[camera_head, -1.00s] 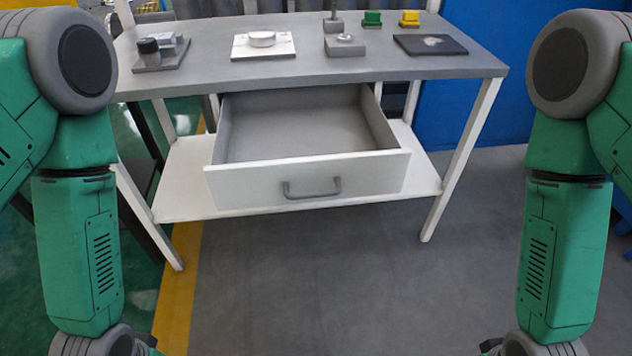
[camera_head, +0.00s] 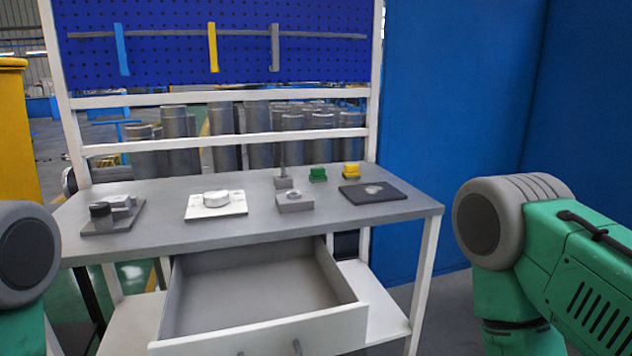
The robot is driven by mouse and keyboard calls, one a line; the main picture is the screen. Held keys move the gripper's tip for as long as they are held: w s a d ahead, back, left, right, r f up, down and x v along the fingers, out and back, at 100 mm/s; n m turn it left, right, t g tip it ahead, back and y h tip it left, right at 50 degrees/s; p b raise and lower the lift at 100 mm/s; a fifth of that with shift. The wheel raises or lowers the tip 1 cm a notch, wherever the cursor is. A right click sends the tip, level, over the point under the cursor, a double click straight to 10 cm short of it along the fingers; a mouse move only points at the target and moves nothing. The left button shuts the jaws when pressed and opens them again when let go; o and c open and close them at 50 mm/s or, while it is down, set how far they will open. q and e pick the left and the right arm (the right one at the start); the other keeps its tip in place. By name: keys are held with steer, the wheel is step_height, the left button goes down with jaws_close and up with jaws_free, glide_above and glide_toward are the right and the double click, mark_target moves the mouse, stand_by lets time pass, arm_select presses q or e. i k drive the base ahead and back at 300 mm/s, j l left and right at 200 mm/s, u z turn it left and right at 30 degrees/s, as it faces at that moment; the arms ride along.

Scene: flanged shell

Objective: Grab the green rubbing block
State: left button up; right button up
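The green rubbing block (camera_head: 318,174) stands small on the grey tabletop (camera_head: 150,236), toward its back right. It is just left of a similar yellow block (camera_head: 352,170) and right of a grey block with an upright pin (camera_head: 284,178). Nothing covers it. My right arm shows at the right edge and part of my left arm at the left edge. Both grippers are outside the picture, so their state is hidden.
A grey block (camera_head: 294,201), a white plate with a round part (camera_head: 216,205) and a grey fixture (camera_head: 113,216) stand along the table. An open drawer (camera_head: 258,333) juts out below. A pegboard (camera_head: 160,50) rises behind.

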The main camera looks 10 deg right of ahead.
mark_target(317, 175)
steer(key=i+l+z, duration=0.1)
steer(key=l, duration=0.35)
steer(key=i+l+z, duration=0.15)
steer(key=l, duration=0.3)
steer(key=i+l+z, duration=0.1)
steer(key=i+l, duration=0.15)
steer(key=l, duration=0.15)
steer(key=i+l+z, duration=0.15)
steer(key=l, duration=0.25)
